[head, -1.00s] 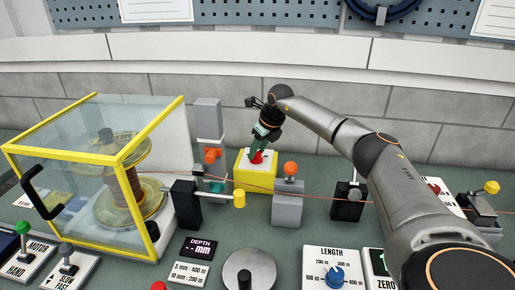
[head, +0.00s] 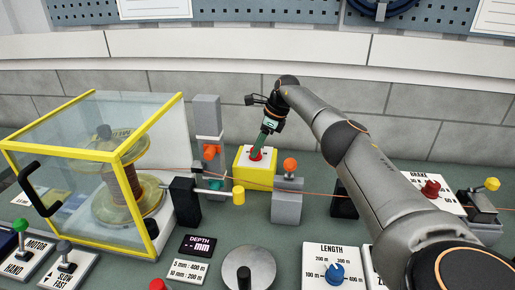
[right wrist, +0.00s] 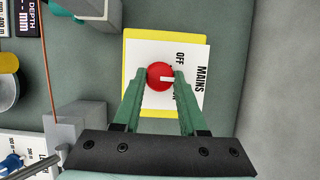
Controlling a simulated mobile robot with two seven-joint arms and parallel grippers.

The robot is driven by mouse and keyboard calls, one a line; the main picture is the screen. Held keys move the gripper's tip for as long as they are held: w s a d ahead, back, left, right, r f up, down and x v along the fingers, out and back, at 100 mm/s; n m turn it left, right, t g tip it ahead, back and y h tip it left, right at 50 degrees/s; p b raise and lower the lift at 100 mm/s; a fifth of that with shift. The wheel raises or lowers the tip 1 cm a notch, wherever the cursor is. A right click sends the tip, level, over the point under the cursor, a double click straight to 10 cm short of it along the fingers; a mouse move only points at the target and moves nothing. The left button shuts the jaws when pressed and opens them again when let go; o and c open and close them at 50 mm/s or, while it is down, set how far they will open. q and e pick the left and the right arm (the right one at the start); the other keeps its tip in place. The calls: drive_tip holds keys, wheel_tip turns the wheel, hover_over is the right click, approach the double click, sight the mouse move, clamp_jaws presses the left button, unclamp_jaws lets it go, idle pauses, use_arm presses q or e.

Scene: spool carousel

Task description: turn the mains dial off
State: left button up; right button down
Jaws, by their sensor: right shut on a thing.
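The mains dial (right wrist: 159,75) is a red round knob with a white pointer mark, on a white plate (right wrist: 140,55) lettered MAINS and OFF. The plate sits on a yellow box (head: 254,176) at the back middle in the head view. My right gripper (right wrist: 160,78) has its green fingers on either side of the knob and is shut on it. In the right wrist view the white mark points right, towards the MAINS lettering, below the word OFF. Lettering under the finger is partly hidden. My left gripper is not in view.
A grey block with an orange knob (head: 290,164) stands right of the yellow box. A grey post with an orange part (head: 210,152) stands to its left. A thin wire (head: 330,193) runs across in front. A yellow-framed clear case (head: 90,170) fills the left.

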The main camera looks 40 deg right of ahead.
idle(0.6)
drive_tip(key=shift+c, duration=2.2)
unclamp_jaws()
drive_tip(key=v, duration=1.2)
drive_tip(key=shift+r, duration=0.25)
drive_tip(key=shift+s, duration=0.1)
